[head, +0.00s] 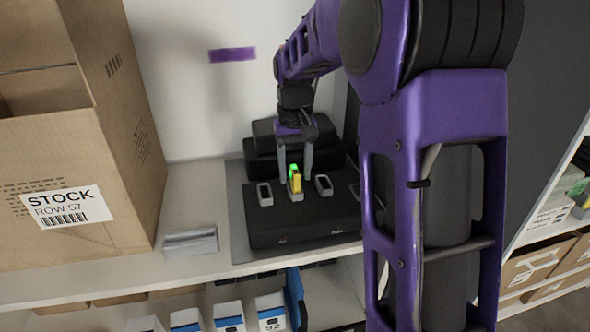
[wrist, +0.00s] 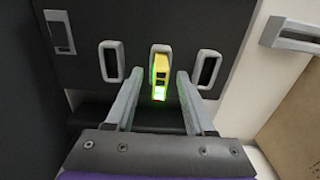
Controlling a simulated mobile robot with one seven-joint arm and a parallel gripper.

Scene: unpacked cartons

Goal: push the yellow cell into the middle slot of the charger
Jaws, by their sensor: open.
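The charger (head: 300,226) is a black block on the shelf with several pale-rimmed slots in its top. The yellow cell (head: 297,184) stands upright at a slot between two empty ones, its lower end at the rim and much of it sticking up. How deep it sits is hard to tell. A green glow shows on its upper end. The cell also shows in the wrist view (wrist: 161,70), in line with the slot rim (wrist: 153,47). My gripper (head: 295,178) is open, with one finger on each side of the cell and gaps between. Its fingers also show in the wrist view (wrist: 160,75).
An empty slot (head: 265,193) lies left of the cell and another (head: 323,186) right of it. Black boxes (head: 262,165) stand behind the charger. A large open carton (head: 130,130) is at left, and a grey holder (head: 190,242) lies on the shelf between.

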